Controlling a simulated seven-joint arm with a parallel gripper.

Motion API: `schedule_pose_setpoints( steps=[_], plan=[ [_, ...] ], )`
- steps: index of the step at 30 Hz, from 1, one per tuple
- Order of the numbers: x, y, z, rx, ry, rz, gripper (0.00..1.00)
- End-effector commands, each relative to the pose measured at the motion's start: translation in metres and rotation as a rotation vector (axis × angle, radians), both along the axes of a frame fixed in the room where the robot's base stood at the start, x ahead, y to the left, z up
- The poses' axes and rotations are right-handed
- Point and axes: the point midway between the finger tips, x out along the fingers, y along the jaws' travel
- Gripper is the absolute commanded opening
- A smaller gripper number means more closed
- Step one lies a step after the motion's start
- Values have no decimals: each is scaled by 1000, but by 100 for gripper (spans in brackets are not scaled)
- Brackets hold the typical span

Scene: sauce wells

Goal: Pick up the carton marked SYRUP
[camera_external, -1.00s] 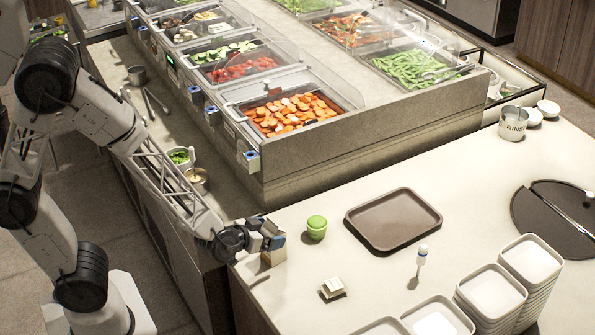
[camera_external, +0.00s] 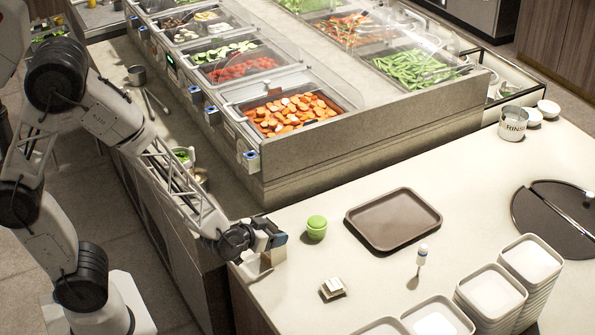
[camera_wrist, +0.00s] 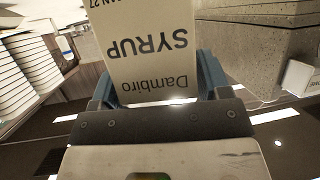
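The carton marked SYRUP (camera_wrist: 150,50) is pale, and its lettering appears upside down in the wrist view. It fills the gap between the two blue fingers of my gripper (camera_wrist: 158,88), with a finger against each side. In the external view my gripper (camera_external: 277,240) is at the counter's near left corner, and the pale carton (camera_external: 267,263) shows partly below the fingers. The gripper hides much of it there, and I cannot tell whether its base touches the counter.
A green lidded jar (camera_external: 316,228) and a brown tray (camera_external: 393,219) stand to the right. The food bar (camera_external: 330,160) rises behind.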

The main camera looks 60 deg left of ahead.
Motion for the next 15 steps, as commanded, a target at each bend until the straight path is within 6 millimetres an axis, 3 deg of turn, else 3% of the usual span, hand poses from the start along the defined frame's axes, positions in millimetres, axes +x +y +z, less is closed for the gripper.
schedule_pose_setpoints(
  steps=[1,9,15],
  plan=[
    [0,0,0,0,0,0,62],
    [0,0,0,0,0,0,21],
    [0,0,1,0,-1,0,21]
  ],
)
